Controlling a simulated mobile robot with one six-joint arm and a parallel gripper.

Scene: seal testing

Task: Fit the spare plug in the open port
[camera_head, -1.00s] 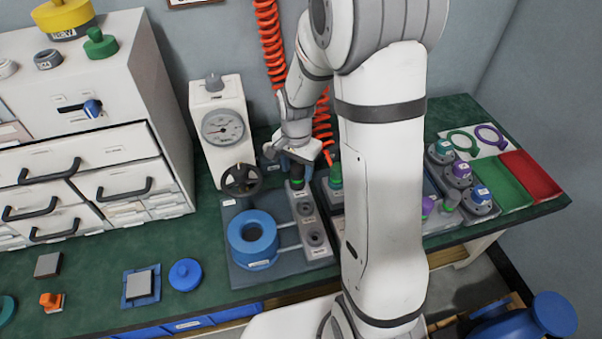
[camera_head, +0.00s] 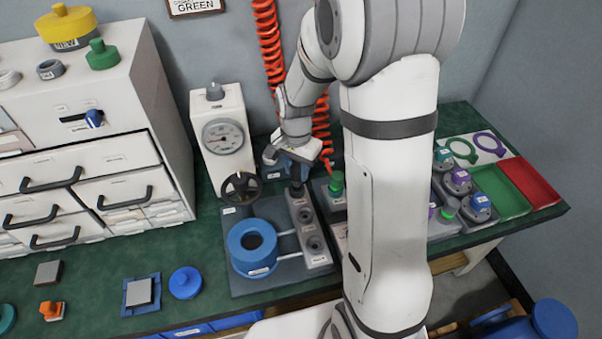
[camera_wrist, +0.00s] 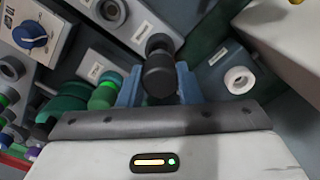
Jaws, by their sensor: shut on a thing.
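My gripper (camera_head: 296,172) is at the back end of a grey port block (camera_head: 311,229), partly hidden by its own wrist. In the wrist view its blue fingers (camera_wrist: 158,90) are closed around a black, round plug (camera_wrist: 160,76). The plug's far end points at the block. In the head view a dark piece (camera_head: 297,188) shows just below the fingers, at the block's back port. I cannot tell whether the plug is seated in it or just above. Two round ports (camera_head: 305,215) show uncovered nearer the front of the block.
A blue ring (camera_head: 252,243) sits left of the block. A white gauge unit (camera_head: 222,135) and black handwheel (camera_head: 241,187) stand behind left. A green-capped piece (camera_head: 336,183) is close on the right. Red coiled hose (camera_head: 267,45) hangs behind. The bench's front left holds small parts.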

